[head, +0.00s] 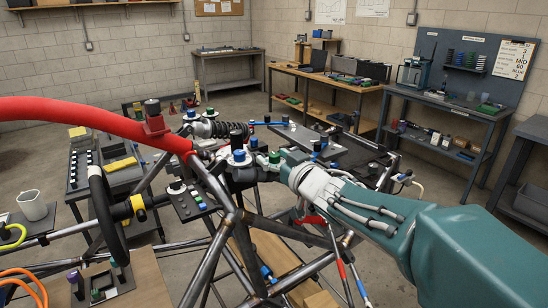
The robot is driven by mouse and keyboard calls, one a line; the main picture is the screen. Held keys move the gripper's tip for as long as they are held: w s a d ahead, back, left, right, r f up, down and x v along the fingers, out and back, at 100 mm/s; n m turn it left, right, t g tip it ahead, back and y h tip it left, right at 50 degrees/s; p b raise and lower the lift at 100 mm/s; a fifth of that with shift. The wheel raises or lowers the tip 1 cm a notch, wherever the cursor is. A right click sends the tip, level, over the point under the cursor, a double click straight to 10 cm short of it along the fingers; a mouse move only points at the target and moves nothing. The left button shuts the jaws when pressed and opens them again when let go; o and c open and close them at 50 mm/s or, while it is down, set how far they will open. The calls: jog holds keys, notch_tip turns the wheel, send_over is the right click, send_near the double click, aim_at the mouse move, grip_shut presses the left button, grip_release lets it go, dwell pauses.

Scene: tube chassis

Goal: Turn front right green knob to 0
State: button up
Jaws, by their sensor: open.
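A green knob (274,157) sits on the tube chassis near the middle of the picture, just left of my wrist. I take it for the front right one. Any scale or pointer on it is too small to read. My gripper (240,175) is a dark shape reaching left from the pale wrist, close below the green knob. It is open, its fingers are hard to tell from the dark parts around them, and I cannot tell whether it touches the knob. A blue knob (239,156) with a black top stands left of the green one. Another green knob (210,112) sits farther back.
Steel chassis tubes (213,255) cross below and left of my gripper. A red tube (75,112) arches in from the left. A black steering wheel (101,205) and a small button panel (188,202) stand left. Workbenches (335,85) line the back.

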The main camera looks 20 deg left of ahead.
grip_shut()
jog(key=shift+m+t+h, duration=0.7)
jog(key=shift+t, duration=0.1)
jog(key=shift+a+m+t+h, duration=0.1)
jog(key=shift+m+t+h, duration=1.4)
jog(key=shift+h, duration=0.6)
jog(key=shift+r+m+t+h, duration=0.1)
jog(key=shift+m+t+h, duration=0.4)
jog(key=shift+m+h, duration=1.15)
jog(key=shift+m+t+h, duration=0.5)
jog(key=shift+m+h, duration=0.55)
jog(key=shift+h, duration=1.2)
jog(key=shift+m+h, duration=0.3)
jog(key=shift+h, duration=0.2)
grip_release()
